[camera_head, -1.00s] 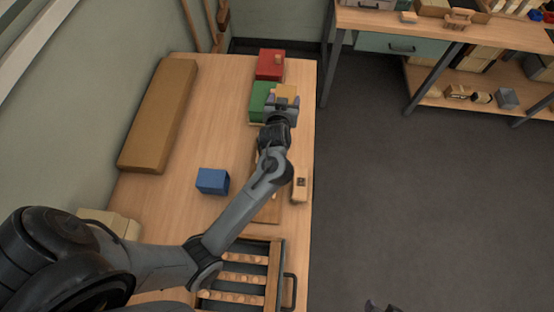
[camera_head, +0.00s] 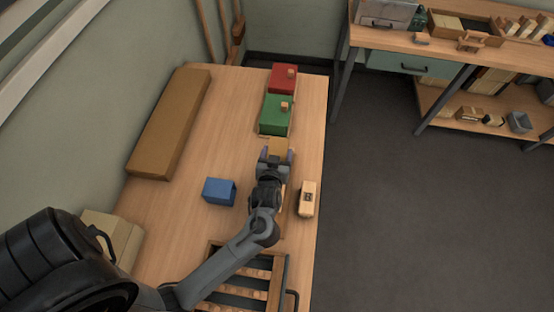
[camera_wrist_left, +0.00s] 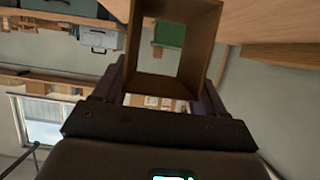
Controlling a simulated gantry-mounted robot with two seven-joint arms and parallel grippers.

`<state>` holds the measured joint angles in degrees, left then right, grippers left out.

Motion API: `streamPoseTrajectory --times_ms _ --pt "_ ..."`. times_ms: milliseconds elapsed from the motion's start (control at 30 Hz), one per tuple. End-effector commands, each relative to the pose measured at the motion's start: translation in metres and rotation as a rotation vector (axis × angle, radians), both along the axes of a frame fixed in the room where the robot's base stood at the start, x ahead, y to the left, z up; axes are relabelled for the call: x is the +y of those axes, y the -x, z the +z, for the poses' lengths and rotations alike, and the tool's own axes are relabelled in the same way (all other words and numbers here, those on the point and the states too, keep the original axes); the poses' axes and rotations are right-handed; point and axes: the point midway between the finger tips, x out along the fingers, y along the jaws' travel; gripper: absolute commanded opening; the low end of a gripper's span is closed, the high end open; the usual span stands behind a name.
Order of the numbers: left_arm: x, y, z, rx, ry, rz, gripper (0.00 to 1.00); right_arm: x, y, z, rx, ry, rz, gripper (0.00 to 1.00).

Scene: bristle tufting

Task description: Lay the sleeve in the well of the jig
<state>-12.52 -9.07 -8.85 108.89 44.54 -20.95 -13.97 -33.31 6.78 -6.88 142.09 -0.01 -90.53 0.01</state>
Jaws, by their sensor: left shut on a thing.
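My left gripper (camera_head: 276,156) is shut on the sleeve (camera_head: 278,145), a tan square tube, and holds it in front of the green box, over the right half of the bench. In the left wrist view the sleeve (camera_wrist_left: 172,88) is a brown open-ended square tube between the fingers, and I see through it to the green box (camera_wrist_left: 169,35). The jig and its well are not clearly seen; my left arm covers the bench area just in front of the gripper. My right gripper is not in view.
The green box (camera_head: 274,116) and red box (camera_head: 282,80) stand behind the gripper. A blue box (camera_head: 218,191) is to its left, and a small pale block (camera_head: 307,198) to its right. A slatted tray (camera_head: 235,290) is at the front. The middle left of the bench (camera_head: 210,140) is clear.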

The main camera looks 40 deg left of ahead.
Motion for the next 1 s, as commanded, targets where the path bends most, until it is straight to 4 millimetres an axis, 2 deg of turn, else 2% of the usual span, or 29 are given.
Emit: streamPoseTrajectory --times_ms 333,767,800,933,1000 --pt "0.0 0.0 -0.038 0.003 -0.001 -0.002 0.43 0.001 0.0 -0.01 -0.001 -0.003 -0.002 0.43" --pt "0.0 0.0 -0.043 0.001 0.0 0.0 0.43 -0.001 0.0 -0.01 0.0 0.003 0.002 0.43" --pt "0.0 0.0 -0.043 0.001 0.0 0.0 0.74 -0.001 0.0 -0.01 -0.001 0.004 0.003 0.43" --pt "0.0 0.0 -0.042 0.001 0.0 0.0 0.94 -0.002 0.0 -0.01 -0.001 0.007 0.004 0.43" --pt "0.0 0.0 -0.042 0.001 0.0 -0.001 0.97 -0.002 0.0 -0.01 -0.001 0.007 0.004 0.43"
